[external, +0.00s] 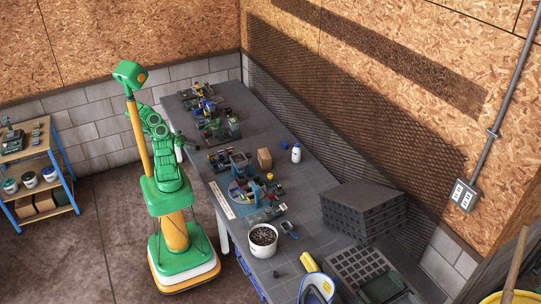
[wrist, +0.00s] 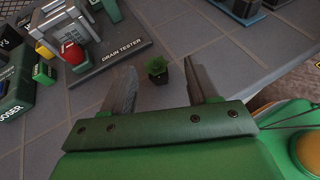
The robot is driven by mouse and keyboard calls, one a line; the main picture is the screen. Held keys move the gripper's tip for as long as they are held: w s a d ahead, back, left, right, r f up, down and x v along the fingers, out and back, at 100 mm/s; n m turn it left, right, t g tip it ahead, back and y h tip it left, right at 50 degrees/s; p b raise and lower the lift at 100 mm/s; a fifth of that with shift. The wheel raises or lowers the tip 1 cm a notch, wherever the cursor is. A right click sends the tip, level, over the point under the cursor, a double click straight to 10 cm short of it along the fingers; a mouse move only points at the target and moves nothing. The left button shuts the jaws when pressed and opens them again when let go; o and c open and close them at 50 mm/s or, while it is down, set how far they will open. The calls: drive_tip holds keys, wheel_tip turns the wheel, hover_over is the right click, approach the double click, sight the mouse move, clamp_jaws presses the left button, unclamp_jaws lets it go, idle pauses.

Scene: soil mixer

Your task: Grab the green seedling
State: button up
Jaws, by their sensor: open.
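The green seedling (wrist: 157,66) is a small tuft of bright green leaves in a dark square pot. In the wrist view it stands on the grey tiled tabletop, close to the table's edge. My gripper (wrist: 160,64) is open, with one grey finger to each side of the seedling in the picture. Nothing is held between the fingers. I cannot tell from this view how far the fingertips are from the pot. In the external view my green arm reaches toward the left edge of the long table, and the seedling is too small to make out.
A board labelled "DRAIN TESTER" (wrist: 110,58) with a red knob lies left of the seedling. A green labelled box (wrist: 17,85) stands further left. The table (external: 312,180) also bears a white bucket (external: 263,240) and stacked dark trays (external: 362,206). The tabletop right of the seedling is clear.

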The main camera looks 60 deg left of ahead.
sight(198, 146)
drive_tip(key=shift+s+a+f+n, duration=0.3)
drive_tip(key=shift+s+f+n, duration=0.1)
drive_tip(key=shift+s+f, duration=0.05)
drive_tip(key=shift+w+r+x, duration=0.1)
drive_tip(key=shift+r+x, duration=0.05)
drive_tip(key=shift+x, duration=1.15)
drive_tip(key=shift+w+r+x, duration=0.1)
drive_tip(key=shift+x, duration=1.15)
drive_tip(key=shift+w+r+x, duration=0.1)
drive_tip(key=shift+r+x, duration=0.05)
drive_tip(key=shift+x, duration=1.15)
drive_tip(key=shift+s+a, duration=0.1)
drive_tip(key=shift+a, duration=0.05)
drive_tip(key=shift+c, duration=0.2)
drive_tip(key=c, duration=1)
